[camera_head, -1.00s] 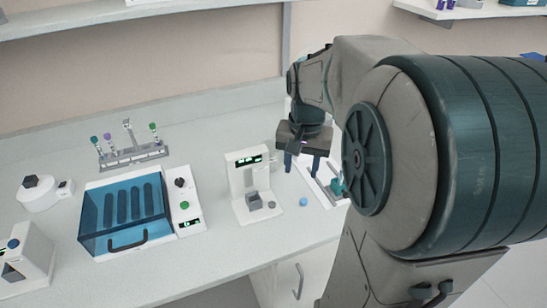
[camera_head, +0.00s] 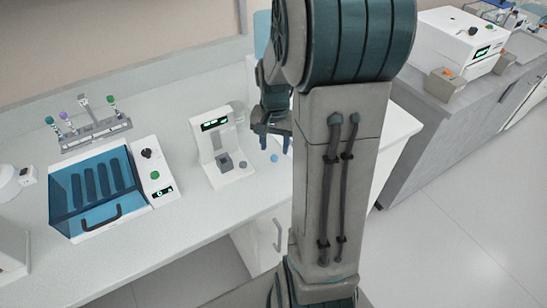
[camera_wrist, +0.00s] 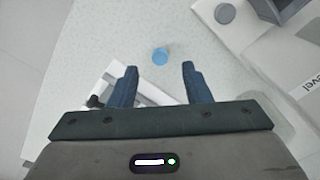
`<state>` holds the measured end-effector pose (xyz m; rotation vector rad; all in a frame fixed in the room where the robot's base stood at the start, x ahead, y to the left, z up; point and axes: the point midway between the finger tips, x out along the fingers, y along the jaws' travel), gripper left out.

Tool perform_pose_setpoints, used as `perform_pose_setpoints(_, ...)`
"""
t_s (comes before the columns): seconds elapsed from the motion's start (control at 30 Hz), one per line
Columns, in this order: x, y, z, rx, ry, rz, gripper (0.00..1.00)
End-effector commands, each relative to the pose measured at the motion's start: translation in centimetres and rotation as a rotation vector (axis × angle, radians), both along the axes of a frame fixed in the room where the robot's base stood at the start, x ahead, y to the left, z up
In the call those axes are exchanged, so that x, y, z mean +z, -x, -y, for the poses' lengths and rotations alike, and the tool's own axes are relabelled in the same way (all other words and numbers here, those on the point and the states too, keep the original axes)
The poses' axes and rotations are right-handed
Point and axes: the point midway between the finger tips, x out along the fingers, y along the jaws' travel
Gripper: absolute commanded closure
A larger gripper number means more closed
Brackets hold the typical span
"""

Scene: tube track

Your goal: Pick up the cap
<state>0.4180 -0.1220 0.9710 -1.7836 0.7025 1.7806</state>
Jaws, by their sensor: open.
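A small blue cap (camera_head: 274,158) lies on the white speckled counter, just right of a white device with a green display. In the wrist view the blue cap (camera_wrist: 160,57) lies on the counter beyond the fingertips, in line with the gap between them. My gripper (camera_wrist: 159,68) is open, with two blue fingers apart and nothing between them. In the head view my gripper (camera_head: 269,140) hangs above the counter near the cap, partly hidden behind my arm.
The white device (camera_head: 220,147) with a grey block stands close left of the cap. A blue-lidded box (camera_head: 98,190) and a tube rack (camera_head: 95,133) stand farther left. A white frame-like object (camera_wrist: 135,88) lies under my left finger in the wrist view. The counter's front edge is near.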

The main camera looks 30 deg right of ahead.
Motion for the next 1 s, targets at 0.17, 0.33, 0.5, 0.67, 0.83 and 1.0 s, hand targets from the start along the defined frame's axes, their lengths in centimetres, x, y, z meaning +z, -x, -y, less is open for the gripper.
perform_pose_setpoints(0.17,-2.6,0.0,0.0,-0.001,-0.001,-0.004,0.56)
perform_pose_setpoints(0.33,-3.7,0.0,0.0,0.0,0.0,-0.003,0.56)
perform_pose_setpoints(0.5,-3.7,0.0,0.0,0.0,0.0,-0.001,0.56)
perform_pose_setpoints(0.67,-3.7,0.0,0.0,0.0,0.0,-0.001,0.92)
perform_pose_setpoints(0.83,-3.7,0.0,0.0,0.0,0.0,-0.001,0.94)
perform_pose_setpoints(1.0,-3.6,0.0,0.0,0.0,0.001,-0.001,0.94)
